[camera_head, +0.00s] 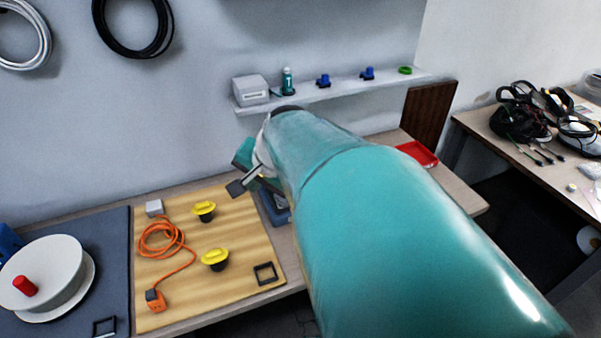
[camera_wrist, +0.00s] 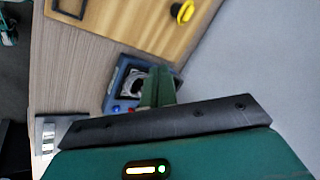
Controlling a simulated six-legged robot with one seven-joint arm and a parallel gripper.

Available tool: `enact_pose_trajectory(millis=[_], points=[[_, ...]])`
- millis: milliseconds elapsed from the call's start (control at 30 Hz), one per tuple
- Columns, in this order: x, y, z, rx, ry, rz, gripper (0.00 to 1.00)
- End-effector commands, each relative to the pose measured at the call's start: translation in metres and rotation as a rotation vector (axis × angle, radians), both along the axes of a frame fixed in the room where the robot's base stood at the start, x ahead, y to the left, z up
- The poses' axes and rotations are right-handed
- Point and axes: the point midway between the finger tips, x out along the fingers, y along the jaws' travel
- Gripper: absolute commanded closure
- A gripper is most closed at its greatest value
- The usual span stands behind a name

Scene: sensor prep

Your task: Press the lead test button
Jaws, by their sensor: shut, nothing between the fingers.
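A blue tester box (camera_wrist: 121,77) with a round dial, a small red button (camera_wrist: 130,110) and a small light-blue one (camera_wrist: 116,108) sits on the bench in the wrist view. I cannot tell which button is the lead test button. My gripper (camera_wrist: 158,84) has its green fingers shut and empty, over the box's right part, hiding some of its face. I cannot tell whether the fingertips touch it. In the head view the tester (camera_head: 281,217) is mostly hidden behind my arm, and my gripper (camera_head: 272,187) is just above it.
A wooden board (camera_head: 185,308) with yellow-handled knobs (camera_head: 215,257) and an orange cable (camera_head: 160,238) lies left of the tester. A wall shelf (camera_head: 330,93) holds small items behind. A red tray (camera_head: 418,153) is at the right. Bare bench (camera_wrist: 60,75) shows beside the tester.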

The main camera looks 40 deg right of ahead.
Motion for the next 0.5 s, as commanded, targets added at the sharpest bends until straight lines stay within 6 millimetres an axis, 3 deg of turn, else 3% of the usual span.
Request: enact_pose_trajectory(millis=[33, 200, 400, 500], points=[[0.007, -0.024, -0.006, 0.066, -0.006, -0.110, 1.00], [0.022, -0.096, -0.026, 0.309, -0.058, -0.472, 1.00], [0.017, -0.185, -0.049, 0.584, -0.147, -0.866, 1.00], [0.010, -0.216, -0.056, 0.679, -0.187, -0.999, 1.00]])
